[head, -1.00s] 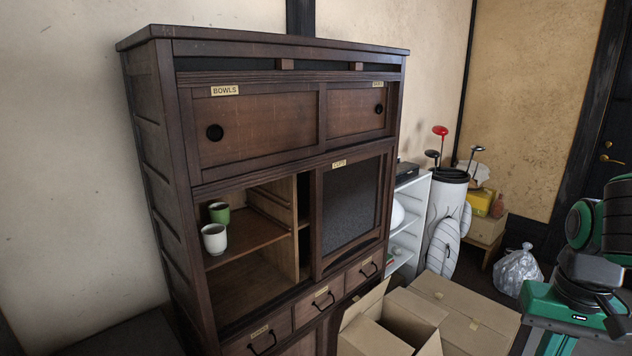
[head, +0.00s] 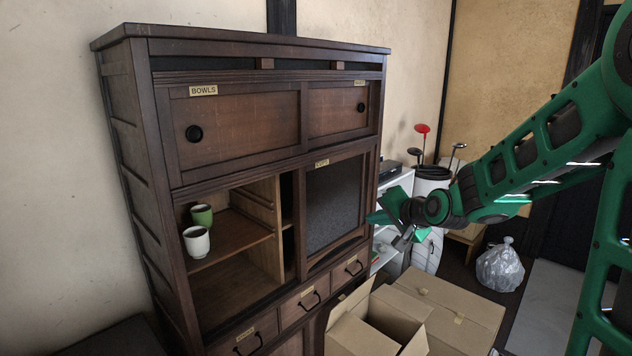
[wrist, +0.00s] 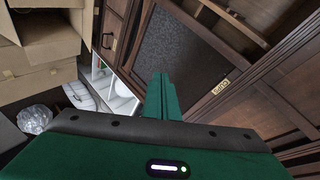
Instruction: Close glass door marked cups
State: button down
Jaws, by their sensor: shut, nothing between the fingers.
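The glass door marked CUPS (head: 333,205) is a dark-framed sliding panel at the right of the cabinet's middle section. The opening to its left is uncovered and shows shelves with a green cup (head: 202,215) and a white cup (head: 196,241). My gripper (head: 376,218) is shut and empty, by the right edge of the cabinet near the door's right side. In the wrist view, the shut green fingers (wrist: 159,95) point toward the door's frame, with the glass (wrist: 180,50) and the CUPS label (wrist: 221,87) beyond them. I cannot tell whether the fingertips touch the door.
The wooden cabinet (head: 235,133) has upper sliding doors and labelled drawers (head: 310,300) below. A white shelf (head: 398,185), a golf bag (head: 430,180) and a plastic bag (head: 500,265) are behind my arm.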

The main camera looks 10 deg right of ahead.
aim_at(308, 173)
jog(key=w+a+r+m+t, duration=0.1)
jog(key=w+a+r, duration=0.1)
jog(key=w, duration=0.4)
jog(key=w+a+r+m+t+y, duration=0.1)
jog(key=w+a+r+m+t, duration=0.1)
jog(key=w+a, duration=0.3)
jog(key=w+a+r+m+t+y, duration=0.1)
jog(key=w+a+r+m+t, duration=0.1)
jog(key=w, duration=0.6)
jog(key=shift+a, duration=1.05)
jog(key=shift+s+a, duration=1)
jog(key=shift+a, duration=0.3)
jog(key=shift+d, duration=0.3)
jog(key=shift+s+a, duration=0.1)
jog(key=shift+a, duration=0.05)
